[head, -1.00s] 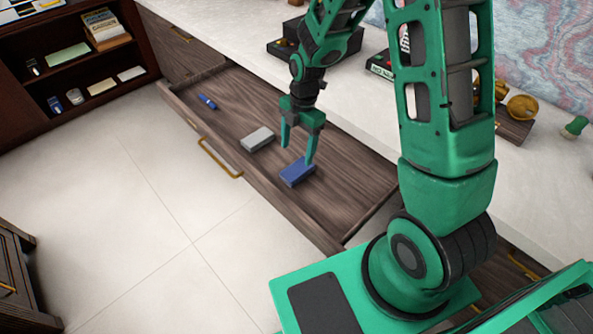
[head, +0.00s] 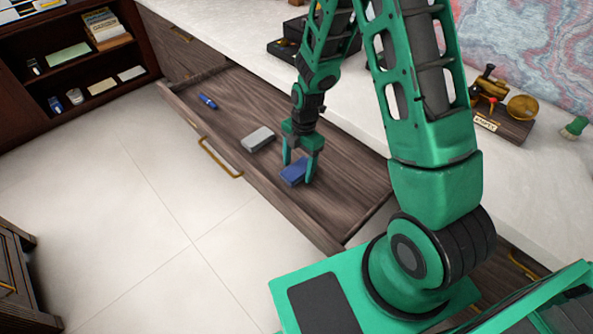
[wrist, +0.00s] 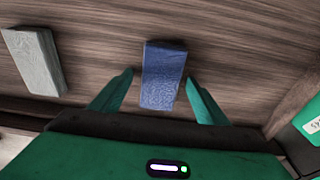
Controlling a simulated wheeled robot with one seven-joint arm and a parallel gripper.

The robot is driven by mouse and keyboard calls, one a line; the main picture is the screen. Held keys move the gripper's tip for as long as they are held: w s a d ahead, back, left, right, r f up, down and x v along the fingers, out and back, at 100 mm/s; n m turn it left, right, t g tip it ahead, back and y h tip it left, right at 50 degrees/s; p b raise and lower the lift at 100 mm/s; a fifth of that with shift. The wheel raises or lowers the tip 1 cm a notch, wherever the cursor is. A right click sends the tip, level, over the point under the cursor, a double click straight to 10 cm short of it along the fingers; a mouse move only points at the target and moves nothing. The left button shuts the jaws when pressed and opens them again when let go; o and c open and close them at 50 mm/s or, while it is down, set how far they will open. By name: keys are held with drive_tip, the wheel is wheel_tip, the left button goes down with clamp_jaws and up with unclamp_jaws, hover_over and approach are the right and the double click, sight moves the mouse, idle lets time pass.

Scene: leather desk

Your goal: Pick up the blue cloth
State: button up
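The blue cloth (head: 295,172) is a small folded block lying on the wooden floor of the open drawer. In the wrist view the cloth (wrist: 162,75) lies between the two fingers, with a gap on each side. My gripper (head: 299,174) points down over the cloth in the head view, its fingers low on either side of it. In the wrist view my gripper (wrist: 158,92) is open and holds nothing. The fingers partly cover the cloth's edges in the head view.
A grey folded cloth (head: 258,139) lies to the left of the blue one and also shows in the wrist view (wrist: 36,62). A blue pen-like item (head: 207,101) lies farther left. Drawer walls surround them. The drawer's right part (head: 345,205) is clear.

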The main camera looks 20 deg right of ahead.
sight(296, 168)
drive_tip(key=c, duration=1.1)
drive_tip(key=shift+c, duration=0.2)
drive_tip(key=shift+r, duration=0.4)
wheel_tip(296, 168, up, 4)
drive_tip(key=shift+f, duration=0.2)
drive_tip(key=s+a+r, duration=0.2)
drive_tip(key=a, duration=0.1)
drive_tip(key=s+a+r, duration=0.2)
drive_tip(key=a, duration=0.1)
drive_tip(key=s+a+r, duration=0.2)
drive_tip(key=a, duration=0.1)
drive_tip(key=shift+s+a+r, duration=0.25)
drive_tip(key=shift+s+r, duration=0.05)
drive_tip(key=shift+s, duration=0.1)
